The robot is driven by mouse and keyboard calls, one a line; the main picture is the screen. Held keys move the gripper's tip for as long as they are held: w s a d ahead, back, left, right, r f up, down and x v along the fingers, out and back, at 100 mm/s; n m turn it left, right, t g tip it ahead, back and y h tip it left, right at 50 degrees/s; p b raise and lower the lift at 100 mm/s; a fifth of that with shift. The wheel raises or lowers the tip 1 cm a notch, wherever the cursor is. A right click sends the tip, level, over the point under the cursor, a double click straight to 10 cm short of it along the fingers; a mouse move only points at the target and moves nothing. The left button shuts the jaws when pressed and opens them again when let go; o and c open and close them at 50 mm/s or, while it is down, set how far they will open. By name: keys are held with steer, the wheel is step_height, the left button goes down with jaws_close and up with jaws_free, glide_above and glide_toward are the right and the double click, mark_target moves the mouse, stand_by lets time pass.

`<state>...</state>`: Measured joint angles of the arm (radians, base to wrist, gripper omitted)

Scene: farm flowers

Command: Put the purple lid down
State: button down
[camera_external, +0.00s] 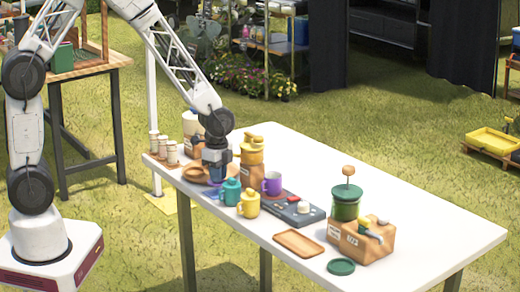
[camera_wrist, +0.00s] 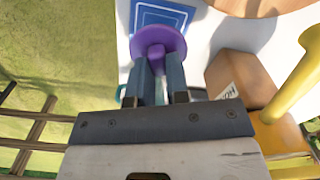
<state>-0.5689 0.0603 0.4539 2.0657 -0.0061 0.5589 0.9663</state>
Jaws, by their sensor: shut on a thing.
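The purple lid (camera_wrist: 158,38) is round and sits between the fingertips of my gripper (camera_wrist: 159,60) in the wrist view. My gripper is shut on it. In the external view my gripper (camera_external: 215,172) points down at the left part of the white table, with a little purple showing under it. A blue patterned mat (camera_wrist: 150,17) lies on the table just beyond the lid in the wrist view. I cannot tell how far the lid is above the table. A purple mug (camera_external: 272,184) stands to the right, without a lid on it.
A teal mug (camera_external: 230,192) and a yellow mug (camera_external: 248,205) stand close in front of my gripper. A tall yellow-topped dispenser (camera_external: 252,163) stands just right of it. A wooden plate (camera_external: 193,174) lies to its left.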

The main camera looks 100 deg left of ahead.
steer(key=shift+f, duration=1.5)
steer(key=shift+f, duration=0.1)
steer(key=c, duration=1.1)
jaws_free()
step_height(320, 180, up, 12)
steer(key=shift+r, duration=0.15)
